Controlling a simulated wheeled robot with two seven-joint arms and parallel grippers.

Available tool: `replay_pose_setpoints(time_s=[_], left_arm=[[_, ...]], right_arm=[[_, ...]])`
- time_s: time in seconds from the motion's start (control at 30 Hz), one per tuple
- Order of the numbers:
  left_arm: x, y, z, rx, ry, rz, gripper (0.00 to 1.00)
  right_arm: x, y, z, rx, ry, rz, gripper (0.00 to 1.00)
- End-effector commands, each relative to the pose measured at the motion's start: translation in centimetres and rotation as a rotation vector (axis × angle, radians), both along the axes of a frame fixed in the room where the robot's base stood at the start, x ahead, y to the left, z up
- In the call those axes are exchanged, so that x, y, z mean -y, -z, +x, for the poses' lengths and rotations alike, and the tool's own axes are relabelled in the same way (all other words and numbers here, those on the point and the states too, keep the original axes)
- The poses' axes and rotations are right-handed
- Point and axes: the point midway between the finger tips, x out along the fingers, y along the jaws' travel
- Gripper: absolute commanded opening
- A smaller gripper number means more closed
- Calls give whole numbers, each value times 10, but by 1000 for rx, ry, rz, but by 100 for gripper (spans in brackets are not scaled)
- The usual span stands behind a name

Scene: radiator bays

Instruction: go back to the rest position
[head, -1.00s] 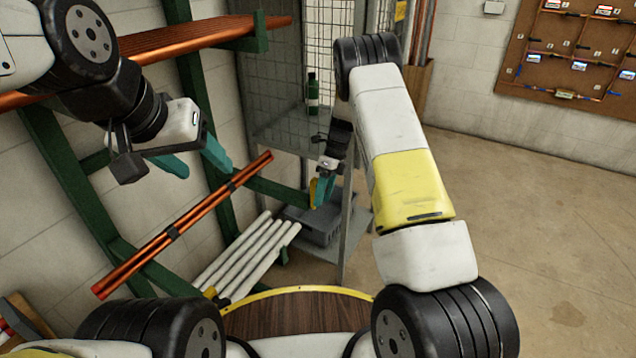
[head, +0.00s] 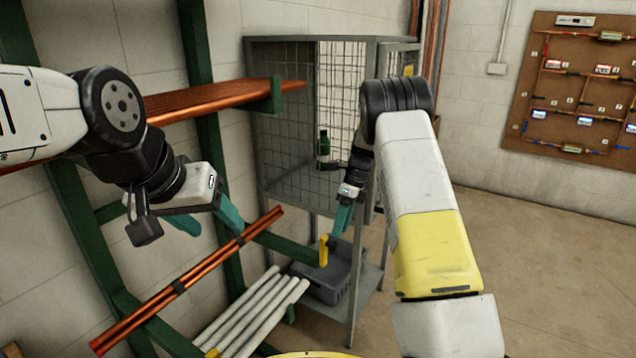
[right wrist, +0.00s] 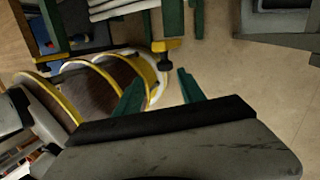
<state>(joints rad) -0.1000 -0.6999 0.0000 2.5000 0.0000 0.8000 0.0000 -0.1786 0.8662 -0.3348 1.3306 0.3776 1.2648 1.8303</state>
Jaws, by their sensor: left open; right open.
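My left gripper (head: 210,221) hangs at the left of the head view, its teal fingers apart and empty, in front of the wall and the green rack (head: 215,130). My right gripper (head: 341,216) points down near the front of the wire-mesh cabinet (head: 285,135). Its fingers overlap in the head view. In the right wrist view, the right gripper (right wrist: 160,92) shows two teal fingers spread with nothing between them. Neither gripper holds anything.
Copper pipes (head: 215,103) lie on the rack, with a tied copper bundle (head: 190,281) below. White pipes (head: 255,312) lie lower. A yellow-tipped rack arm (head: 323,250) and a grey crate (head: 327,282) are near my right gripper. A green bottle (head: 323,148) stands on the cabinet shelf. Floor at right is clear.

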Motion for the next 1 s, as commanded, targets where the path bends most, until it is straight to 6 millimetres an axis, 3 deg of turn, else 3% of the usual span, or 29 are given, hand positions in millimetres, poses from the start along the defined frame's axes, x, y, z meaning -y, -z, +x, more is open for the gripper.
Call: replay_pose_setpoints(time_s=[0.03, 0.2, 0.5, 0.8, 1.0], left_arm=[[0, 0, 0, 0, 0, 0, 58], [0, 0, 0, 0, 0, 0, 58], [0, 0, 0, 0, 0, 0, 58], [0, 0, 0, 0, 0, 0, 58], [0, 0, 0, 0, 0, 0, 58]], right_arm=[[3, -22, -4, 45, -43, 19, 47], [12, -89, -31, 217, -272, 80, 47], [23, -182, -104, 527, -731, 103, 47], [29, -236, -195, 799, -1242, 5, 47], [31, -248, -256, 925, -1601, -132, 47]])
